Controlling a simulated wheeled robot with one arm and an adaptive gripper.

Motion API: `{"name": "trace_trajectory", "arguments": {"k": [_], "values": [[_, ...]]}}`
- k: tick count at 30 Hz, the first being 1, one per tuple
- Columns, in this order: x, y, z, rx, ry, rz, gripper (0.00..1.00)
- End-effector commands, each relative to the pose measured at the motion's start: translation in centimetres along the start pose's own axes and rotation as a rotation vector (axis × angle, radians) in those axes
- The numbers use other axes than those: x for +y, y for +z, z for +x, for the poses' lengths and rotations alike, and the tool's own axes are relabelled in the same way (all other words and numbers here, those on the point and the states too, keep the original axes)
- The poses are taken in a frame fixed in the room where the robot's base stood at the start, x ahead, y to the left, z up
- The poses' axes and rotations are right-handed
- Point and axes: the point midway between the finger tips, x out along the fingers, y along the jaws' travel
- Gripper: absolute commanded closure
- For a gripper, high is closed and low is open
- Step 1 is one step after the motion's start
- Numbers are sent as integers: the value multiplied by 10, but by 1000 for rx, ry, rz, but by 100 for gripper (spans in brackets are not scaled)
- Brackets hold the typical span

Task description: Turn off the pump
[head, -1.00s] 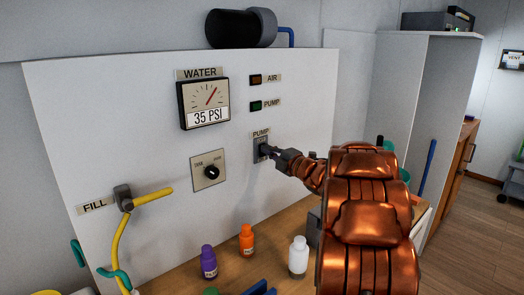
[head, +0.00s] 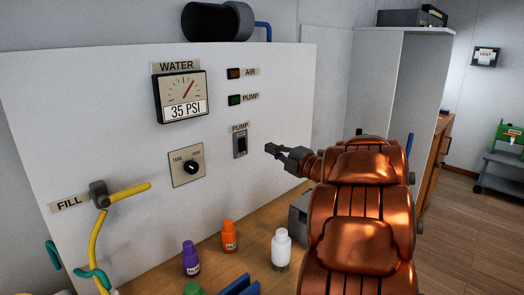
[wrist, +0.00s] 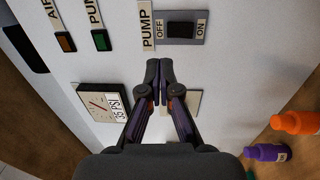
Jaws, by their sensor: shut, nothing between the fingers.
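The pump switch (head: 241,145) is a dark rocker on a grey plate under a PUMP label on the white panel. In the wrist view the switch (wrist: 181,30) lies between the words OFF and ON; which side is pressed I cannot tell. The green PUMP lamp (head: 235,100) is above it and looks dim; it also shows in the wrist view (wrist: 101,40). My gripper (head: 268,148) is shut and empty, apart from the switch and to its right. In the wrist view its fingertips (wrist: 160,67) point toward the panel just below the switch plate.
A WATER gauge (head: 181,97) reads 35 PSI. A tank knob (head: 191,167) and a yellow fill lever (head: 130,190) are on the panel. Purple (head: 190,260), orange (head: 229,237) and white (head: 281,248) bottles stand on the wooden counter below.

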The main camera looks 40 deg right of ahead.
Motion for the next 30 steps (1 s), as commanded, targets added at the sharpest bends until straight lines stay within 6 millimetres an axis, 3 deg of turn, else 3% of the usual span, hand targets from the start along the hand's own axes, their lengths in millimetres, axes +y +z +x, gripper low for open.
{"name": "trace_trajectory", "arguments": {"k": [9, 30], "values": [[5, -1, -26, 1, 1, 0, 100], [6, -2, -27, 1, -1, 2, 100]]}}
